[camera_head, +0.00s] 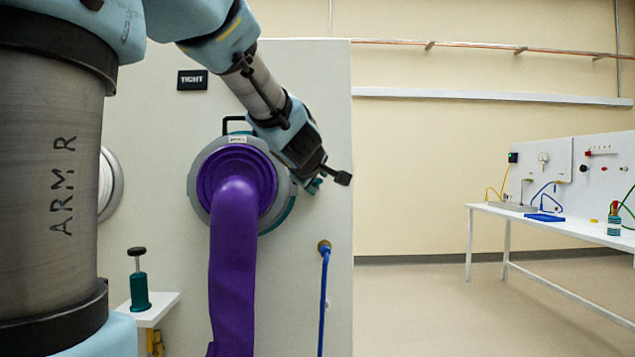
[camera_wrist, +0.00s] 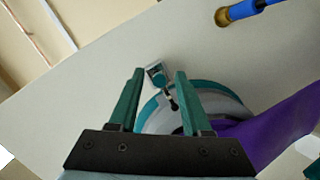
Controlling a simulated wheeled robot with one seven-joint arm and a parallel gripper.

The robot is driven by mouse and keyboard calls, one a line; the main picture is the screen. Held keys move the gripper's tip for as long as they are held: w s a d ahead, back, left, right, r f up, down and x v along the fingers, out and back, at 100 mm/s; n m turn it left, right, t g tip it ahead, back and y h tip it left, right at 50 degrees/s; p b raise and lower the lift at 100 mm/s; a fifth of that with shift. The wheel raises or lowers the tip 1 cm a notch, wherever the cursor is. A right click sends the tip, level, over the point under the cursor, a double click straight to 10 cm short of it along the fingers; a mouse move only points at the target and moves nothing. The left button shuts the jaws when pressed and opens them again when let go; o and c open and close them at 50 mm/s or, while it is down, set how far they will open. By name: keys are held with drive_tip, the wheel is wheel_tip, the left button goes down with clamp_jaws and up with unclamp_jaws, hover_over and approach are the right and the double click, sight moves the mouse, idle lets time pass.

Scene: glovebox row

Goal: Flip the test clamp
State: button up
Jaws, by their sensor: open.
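The test clamp (camera_wrist: 157,75) looks like a small metal and teal piece at the rim of the round glove port (camera_wrist: 152,112). It shows between my fingertips in the wrist view, with a small dark part just below it. My gripper (camera_wrist: 159,72) has two green fingers, spread apart with nothing pinched between them. In the head view my gripper (camera_head: 314,186) is at the right edge of the port ring (camera_head: 203,187). The clamp is hidden or too small to tell apart there. I cannot tell whether a finger touches it.
A purple glove (camera_head: 233,270) hangs from the port. A blue hose (camera_head: 324,290) runs down from a brass fitting (camera_head: 324,246) below my gripper. A small shelf (camera_head: 155,309) holds a green, black-topped tool (camera_head: 139,285). A white bench (camera_head: 560,225) stands far right; the floor between is clear.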

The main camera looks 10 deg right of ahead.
drive_tip(key=p+v, duration=0.3)
drive_tip(key=v, duration=0.6)
drive_tip(key=shift+s, duration=0.25)
drive_tip(key=shift+a, duration=0.1)
drive_tip(key=s+a+f+m+g+y, duration=0.1)
drive_tip(key=a+f+m+g, duration=0.25)
drive_tip(key=f, duration=0.65)
drive_tip(key=s+a+f+m+g+y, duration=0.15)
drive_tip(key=a+f, duration=0.25)
drive_tip(key=f, duration=0.5)
drive_tip(key=s+a+f+m+g+y, duration=0.2)
drive_tip(key=s+a+f+m+g, duration=0.2)
drive_tip(key=s+a+f, duration=0.6)
drive_tip(key=f+g, duration=0.2)
drive_tip(key=shift+s+a+g+p, duration=0.3)
drive_tip(key=shift+a, duration=0.05)
